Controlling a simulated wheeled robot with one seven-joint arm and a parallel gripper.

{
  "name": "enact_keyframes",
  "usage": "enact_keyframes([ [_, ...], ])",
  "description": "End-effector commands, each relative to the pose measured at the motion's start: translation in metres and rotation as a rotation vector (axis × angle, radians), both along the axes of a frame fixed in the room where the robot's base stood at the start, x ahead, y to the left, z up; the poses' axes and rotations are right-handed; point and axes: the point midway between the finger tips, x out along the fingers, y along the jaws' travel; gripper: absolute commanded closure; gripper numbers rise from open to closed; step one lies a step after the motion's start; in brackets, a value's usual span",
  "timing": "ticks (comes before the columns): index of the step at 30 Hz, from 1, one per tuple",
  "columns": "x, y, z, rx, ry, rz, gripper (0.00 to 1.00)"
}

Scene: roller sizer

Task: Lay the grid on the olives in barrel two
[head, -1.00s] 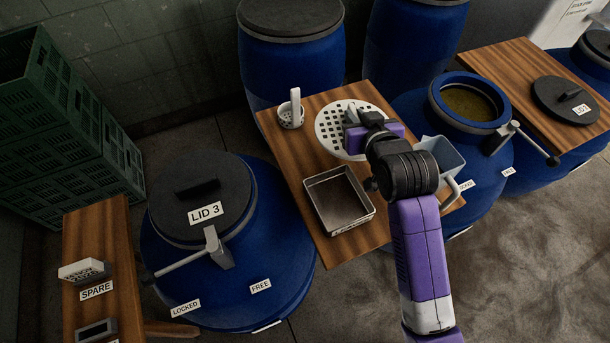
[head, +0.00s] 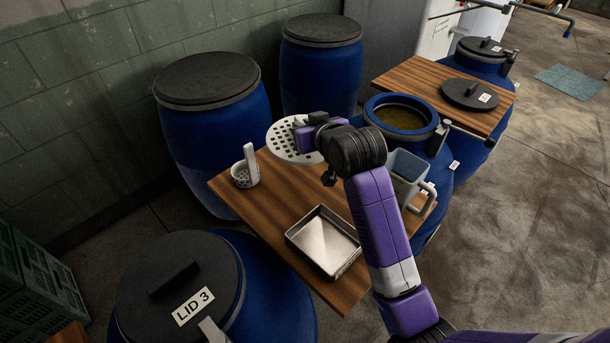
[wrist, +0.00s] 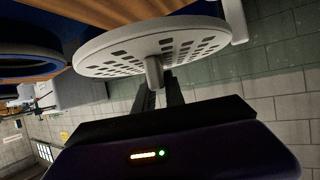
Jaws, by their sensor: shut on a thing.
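The grid (head: 284,141) is a round white disc with square holes, at the far edge of the near wooden table. My gripper (head: 316,128) is shut on the grid's small central knob, which shows in the wrist view (wrist: 153,70). The grid looks raised above the tabletop, but its exact height is hard to tell. The open blue barrel (head: 433,133) stands right of the gripper, with a dark greenish-brown fill (head: 399,117) inside its rim. Its number is not readable, and its fill is apart from the grid.
The near table (head: 253,203) holds a metal tray (head: 325,240), a perforated cup (head: 245,174) and a grey jug (head: 407,174). A loose black lid (head: 469,94) lies on the far table (head: 415,76). A closed barrel with LID 3 (head: 180,280) stands front left. Lidded barrels stand behind.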

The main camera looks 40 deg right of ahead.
Motion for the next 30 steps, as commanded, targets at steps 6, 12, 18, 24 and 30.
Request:
enact_keyframes([
  [6, -0.001, 0.0, -0.056, 0.002, 0.004, -0.001, 1.0],
  [12, 0.0, 0.001, -0.097, 0.0, 0.001, 0.0, 1.0],
  [18, 0.0, 0.0, -0.113, -0.001, -0.002, 0.0, 1.0],
  [24, 0.0, 0.0, -0.14, 0.001, 0.001, 0.0, 1.0],
  [30, 0.0, 0.0, -0.155, 0.0, -0.002, 0.001, 1.0],
])
